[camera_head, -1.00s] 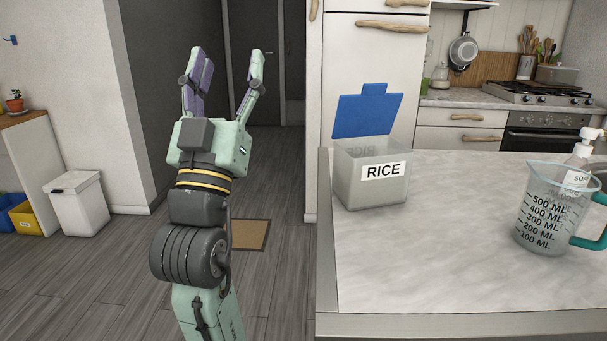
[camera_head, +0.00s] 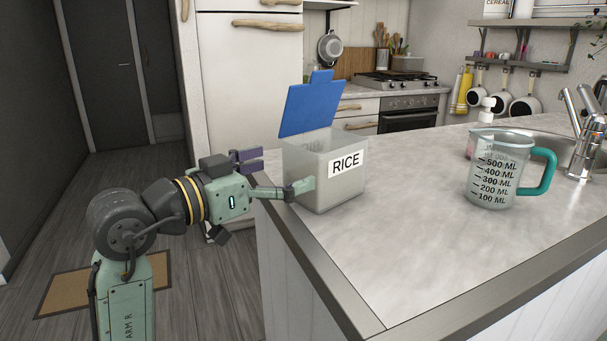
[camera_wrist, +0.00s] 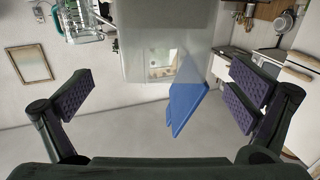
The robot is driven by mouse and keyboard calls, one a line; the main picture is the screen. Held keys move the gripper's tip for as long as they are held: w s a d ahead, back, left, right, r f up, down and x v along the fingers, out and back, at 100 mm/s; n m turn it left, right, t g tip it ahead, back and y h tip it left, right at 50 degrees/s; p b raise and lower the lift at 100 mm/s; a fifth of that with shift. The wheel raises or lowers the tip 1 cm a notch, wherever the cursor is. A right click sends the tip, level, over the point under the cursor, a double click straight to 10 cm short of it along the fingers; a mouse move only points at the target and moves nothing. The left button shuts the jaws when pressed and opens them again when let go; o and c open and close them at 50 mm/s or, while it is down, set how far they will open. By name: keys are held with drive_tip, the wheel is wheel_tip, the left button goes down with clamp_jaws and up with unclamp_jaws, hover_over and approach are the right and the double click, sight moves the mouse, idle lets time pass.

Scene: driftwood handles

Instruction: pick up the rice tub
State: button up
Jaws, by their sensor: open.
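The rice tub (camera_head: 325,185) is a clear, squarish container with a white RICE label, standing upright near the left edge of the counter. Its blue lid (camera_head: 312,105) is swung open at the back. My gripper (camera_head: 275,174) is open and empty, reaching from the left at the tub's height. One finger overlaps the tub's left part in the picture; whether it touches cannot be told. In the wrist view, which looks upside down, the tub (camera_wrist: 150,50) lies ahead between the directions of the spread fingers, with the lid (camera_wrist: 187,100) hanging below it.
A clear measuring jug (camera_head: 495,180) with a teal handle stands to the right on the counter (camera_head: 430,240). A soap bottle (camera_head: 485,118) is behind it, by the sink tap (camera_head: 582,135). The counter between tub and jug is clear. A doormat (camera_head: 100,285) lies on the floor.

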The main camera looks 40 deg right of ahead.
sight(301, 163)
drive_tip(key=d, duration=0.3)
drive_tip(key=shift+w+d, duration=0.1)
drive_tip(key=shift+d, duration=0.3)
drive_tip(key=shift+w+d+p, duration=0.2)
drive_tip(key=shift+d+p, duration=0.15)
drive_tip(key=shift+d, duration=0.55)
drive_tip(key=shift+w+d+p, duration=0.15)
drive_tip(key=shift+d+p, duration=0.25)
drive_tip(key=shift+d, duration=0.5)
drive_tip(key=shift+w+d+p, duration=0.2)
drive_tip(key=shift+d+p, duration=0.15)
drive_tip(key=shift+d, duration=0.55)
drive_tip(key=shift+a, duration=0.1)
drive_tip(key=c, duration=1.6)
drive_tip(key=shift+o, duration=0.2)
drive_tip(key=shift+r, duration=0.15)
